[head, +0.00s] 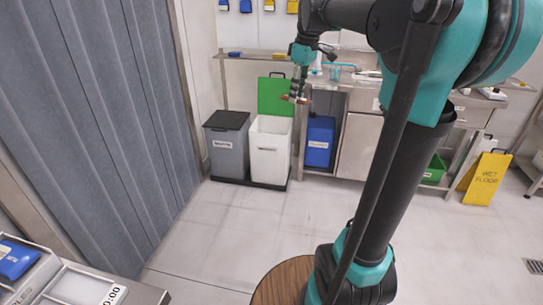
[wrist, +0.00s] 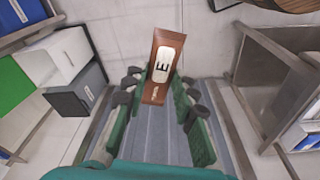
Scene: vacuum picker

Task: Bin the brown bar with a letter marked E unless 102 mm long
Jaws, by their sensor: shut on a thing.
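A brown bar (wrist: 157,88) with a pale label bearing a black letter E is held between the fingers of my gripper (wrist: 158,84) in the wrist view. Its length cannot be read. In the head view, my gripper (head: 297,91) and the bar (head: 293,99) show small, raised in front of the green lid's right edge. A white bin (head: 269,152) stands with its green lid (head: 275,96) up; it is also in the wrist view (wrist: 58,55). A grey bin (head: 226,145) with its dark lid down stands left of it. Their label words are too small to read.
A blue bin (head: 320,142) stands under the counter, right of the white bin. A yellow wet floor sign (head: 484,178) and a green crate (head: 434,168) are at the right. A blue-grey curtain (head: 90,110) hangs at the left. The middle floor is clear.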

